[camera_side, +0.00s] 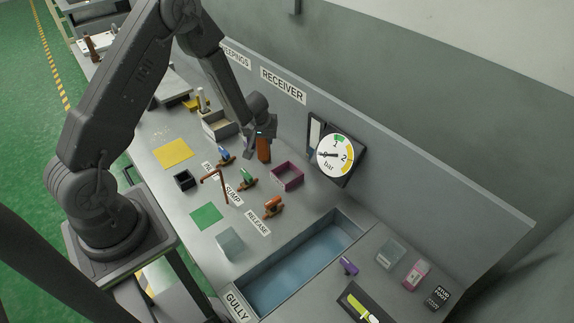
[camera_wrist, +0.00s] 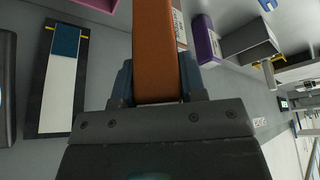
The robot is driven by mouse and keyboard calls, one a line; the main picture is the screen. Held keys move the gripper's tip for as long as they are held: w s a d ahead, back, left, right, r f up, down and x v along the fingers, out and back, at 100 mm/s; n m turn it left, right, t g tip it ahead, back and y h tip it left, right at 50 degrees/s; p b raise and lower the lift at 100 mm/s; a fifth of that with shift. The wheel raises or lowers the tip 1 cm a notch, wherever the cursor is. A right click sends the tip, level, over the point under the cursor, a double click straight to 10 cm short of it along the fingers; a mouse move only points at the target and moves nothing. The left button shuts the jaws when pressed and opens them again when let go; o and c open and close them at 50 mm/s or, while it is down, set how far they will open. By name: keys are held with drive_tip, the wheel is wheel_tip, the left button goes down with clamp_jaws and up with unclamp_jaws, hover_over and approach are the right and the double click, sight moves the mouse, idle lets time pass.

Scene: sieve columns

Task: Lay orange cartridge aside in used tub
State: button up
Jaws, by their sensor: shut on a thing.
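The orange cartridge (camera_side: 263,150) hangs below my gripper (camera_side: 261,134) in the side view, close to the back panel. In the wrist view the orange cartridge (camera_wrist: 156,50) sits between the two fingers of my gripper (camera_wrist: 157,85), which is shut on it. Its far end runs out of the top of that view. A magenta open-topped tub (camera_side: 287,177) stands on the bench to the right of the cartridge and nearer the front. No readable label shows whether this is the used tub. A magenta edge (camera_wrist: 100,4) shows at the top of the wrist view.
The pressure gauge (camera_side: 334,156) is on the panel to the right. Coloured valve handles, including an orange one (camera_side: 273,206), stand in front. A small black box (camera_side: 185,180) and grey open box (camera_side: 219,125) are left. A blue-floored basin (camera_side: 300,270) lies front right.

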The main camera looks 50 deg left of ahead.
drive_tip(key=shift+w+d+f, duration=0.85)
drive_tip(key=shift+d+f, duration=0.1)
drive_tip(key=shift+f, duration=0.5)
drive_tip(key=shift+w+d+f, duration=0.8)
drive_tip(key=shift+d+f, duration=0.2)
drive_tip(key=shift+f, duration=0.4)
drive_tip(key=shift+w+d+f, duration=0.85)
drive_tip(key=shift+d+f, duration=0.1)
drive_tip(key=shift+f, duration=0.5)
drive_tip(key=shift+f, duration=0.15)
drive_tip(key=o, duration=1)
